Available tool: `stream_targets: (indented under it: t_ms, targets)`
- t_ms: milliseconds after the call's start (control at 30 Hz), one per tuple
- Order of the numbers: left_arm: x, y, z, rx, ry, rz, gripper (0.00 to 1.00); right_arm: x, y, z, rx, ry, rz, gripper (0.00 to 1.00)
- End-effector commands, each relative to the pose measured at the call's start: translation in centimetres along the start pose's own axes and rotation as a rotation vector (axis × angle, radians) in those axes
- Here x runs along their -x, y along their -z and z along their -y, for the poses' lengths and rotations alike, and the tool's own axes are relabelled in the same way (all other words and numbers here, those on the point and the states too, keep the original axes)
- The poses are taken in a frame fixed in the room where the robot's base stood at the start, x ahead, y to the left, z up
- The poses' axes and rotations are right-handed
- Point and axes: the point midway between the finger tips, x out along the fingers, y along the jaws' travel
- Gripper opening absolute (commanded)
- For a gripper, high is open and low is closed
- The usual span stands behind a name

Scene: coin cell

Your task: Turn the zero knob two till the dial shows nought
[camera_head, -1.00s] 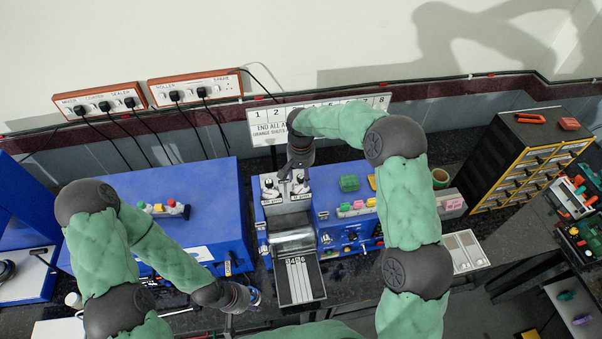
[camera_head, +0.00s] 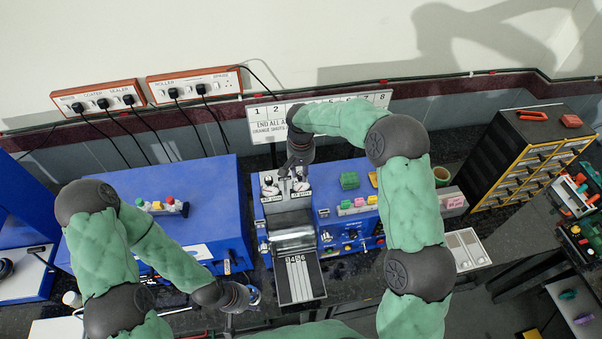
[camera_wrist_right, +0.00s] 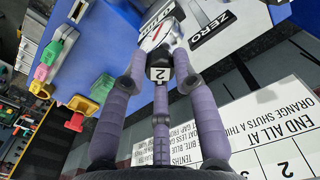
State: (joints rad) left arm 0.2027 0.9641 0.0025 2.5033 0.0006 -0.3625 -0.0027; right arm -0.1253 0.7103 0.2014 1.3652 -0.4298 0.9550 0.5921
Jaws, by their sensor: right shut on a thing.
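Zero knob two (camera_wrist_right: 158,74), a dark knob with a white "2" on its face, is between the fingertips of my right gripper (camera_wrist_right: 160,62) in the right wrist view. The gripper is shut on it. Just behind the knob is a white dial (camera_wrist_right: 157,36) with a red mark, partly hidden by the knob and fingers, so I cannot read it. A "ZERO" label (camera_wrist_right: 213,28) lies beside it. In the head view my right gripper (camera_head: 297,180) is over the two dials atop the blue machine. My left gripper (camera_head: 250,297) is low at centre left, its fingers unclear.
The blue machine (camera_head: 335,205) carries a roller (camera_head: 291,239) and a front tray (camera_head: 298,279). A numbered sign (camera_head: 268,127) stands behind it. A large blue box (camera_head: 205,205) is at left, a drawer cabinet (camera_head: 530,160) at right.

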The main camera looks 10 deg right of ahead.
Motion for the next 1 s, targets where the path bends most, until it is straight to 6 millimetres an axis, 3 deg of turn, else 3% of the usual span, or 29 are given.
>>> stream_targets:
  t_ms: [133, 167, 233, 667, 1000]
  targets:
    - [0.1, 0.0, 0.0, 0.000, 0.000, 0.000, 0.40, 0.0, -0.1, 0.0, 0.000, 0.000, 0.002, 0.00]
    - [0.1, 0.0, 0.0, 0.000, 0.000, -0.001, 0.40, 0.0, -0.1, 0.0, 0.000, 0.000, 0.002, 0.34]
    - [0.1, 0.0, 0.0, 0.000, 0.000, -0.001, 0.40, -0.1, -0.1, 0.0, 0.000, 0.000, 0.002, 0.52]
    - [0.1, 0.0, 0.0, 0.000, 0.000, -0.001, 0.40, 0.6, 0.0, 0.0, 0.000, 0.001, -0.001, 0.52]
    - [0.1, 0.0, 0.0, 0.000, 0.000, 0.000, 0.40, 6.5, 0.0, 0.1, -0.001, 0.002, -0.003, 0.52]
